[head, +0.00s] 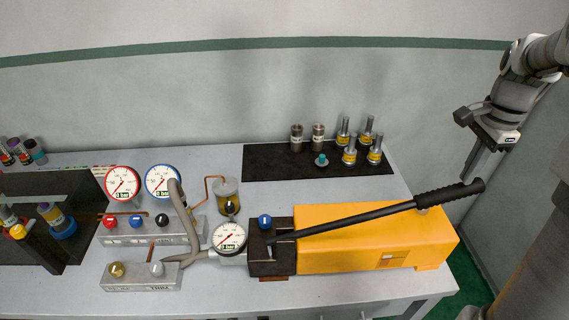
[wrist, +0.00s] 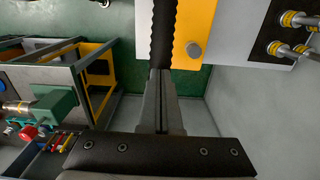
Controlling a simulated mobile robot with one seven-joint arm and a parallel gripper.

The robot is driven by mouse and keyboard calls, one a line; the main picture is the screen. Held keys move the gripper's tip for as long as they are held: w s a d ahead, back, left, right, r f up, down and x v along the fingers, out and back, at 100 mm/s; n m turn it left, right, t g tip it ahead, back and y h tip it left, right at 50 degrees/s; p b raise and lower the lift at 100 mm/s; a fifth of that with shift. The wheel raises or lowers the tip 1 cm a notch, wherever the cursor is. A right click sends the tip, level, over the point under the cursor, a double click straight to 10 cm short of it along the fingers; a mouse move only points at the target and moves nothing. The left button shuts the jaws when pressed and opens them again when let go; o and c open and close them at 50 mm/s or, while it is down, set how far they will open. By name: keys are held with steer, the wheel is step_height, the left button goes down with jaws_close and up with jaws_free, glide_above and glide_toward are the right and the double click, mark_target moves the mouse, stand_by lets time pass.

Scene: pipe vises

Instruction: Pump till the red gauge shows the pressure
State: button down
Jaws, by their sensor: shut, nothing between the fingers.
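The red-rimmed gauge (head: 122,184) stands at the left of the bench, its display reading what looks like 0 bar. The yellow hand pump (head: 375,240) lies at the bench's right end. Its black pump lever (head: 385,210) slants up to the right, ending in a ribbed grip (head: 452,195).
The wall is close behind the bench.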

mark_target(464, 191)
steer(key=shift+f, duration=0.4)
steer(key=shift+w+d+f+b, duration=0.1)
steer(key=shift+d+f+b, duration=0.15)
steer(key=shift+f+b, duration=0.5)
steer(key=shift+s+d+f+b, duration=0.1)
steer(key=shift+d+f+b, duration=0.25)
steer(key=shift+f, duration=0.65)
steer(key=shift+w+d+f+b, duration=0.15)
steer(key=shift+f+b, duration=0.45)
steer(key=shift+f, duration=0.3)
steer(key=shift+d+f+b, duration=0.25)
steer(key=shift+f+b, duration=0.45)
steer(key=shift+f, duration=0.45)
steer(key=shift+d+f+b, duration=0.25)
steer(key=shift+f+b, duration=0.4)
steer(key=shift+f, duration=0.45)
steer(key=shift+d+f+b, duration=0.15)
steer(key=shift+f+b, duration=0.6)
steer(key=shift+f, duration=0.45)
steer(key=shift+d+f+b, duration=0.1)
steer(key=shift+f+b, duration=0.6)
steer(key=shift+f, duration=0.45)
